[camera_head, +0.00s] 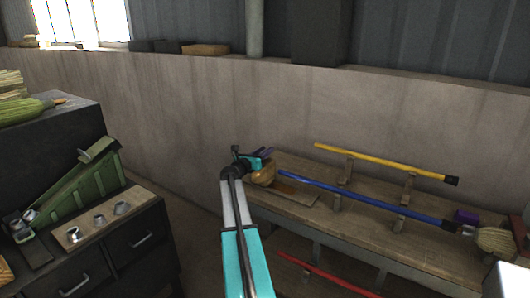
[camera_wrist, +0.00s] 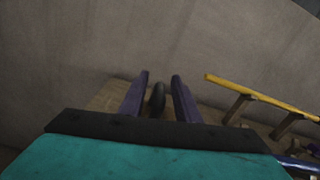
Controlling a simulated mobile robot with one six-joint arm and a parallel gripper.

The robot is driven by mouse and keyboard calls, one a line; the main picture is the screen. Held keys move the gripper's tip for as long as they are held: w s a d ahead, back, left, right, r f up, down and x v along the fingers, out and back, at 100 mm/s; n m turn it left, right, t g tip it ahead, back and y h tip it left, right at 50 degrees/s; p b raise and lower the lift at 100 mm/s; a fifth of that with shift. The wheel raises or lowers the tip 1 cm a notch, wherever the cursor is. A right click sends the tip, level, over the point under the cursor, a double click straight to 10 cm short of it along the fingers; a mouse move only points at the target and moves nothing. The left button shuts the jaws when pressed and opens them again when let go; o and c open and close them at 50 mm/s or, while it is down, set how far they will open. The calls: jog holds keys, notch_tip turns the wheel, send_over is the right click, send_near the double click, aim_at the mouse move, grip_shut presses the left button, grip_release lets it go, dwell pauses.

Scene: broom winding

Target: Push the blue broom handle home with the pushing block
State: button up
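The blue broom handle (camera_head: 365,201) lies along the wooden bench across upright rests, its right end close to a straw broom head (camera_head: 495,240). I cannot tell whether they join. My gripper (camera_head: 264,155) is over the left end of the bench. Just below it is a rounded tan wooden piece (camera_head: 263,174), possibly the pushing block, near the handle's left end. In the wrist view my two purple fingers (camera_wrist: 159,85) stand apart. A dark rounded knob (camera_wrist: 157,98) shows between them with gaps on both sides. Whether the knob belongs to the tan piece is unclear.
A yellow handle (camera_head: 385,163) rests behind the blue one, and a red handle (camera_head: 325,273) lies lower in front. A small purple block (camera_head: 466,216) sits at the bench's right. A dark cabinet with a green fixture (camera_head: 75,195) stands left. A concrete wall (camera_head: 190,115) runs behind.

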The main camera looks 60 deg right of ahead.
jog(key=shift+c, duration=0.4)
grip_shut()
jog(key=shift+s, duration=1.3)
jog(key=shift+o, duration=0.4)
grip_release()
jog(key=shift+w, duration=0.1)
jog(key=shift+a, duration=0.1)
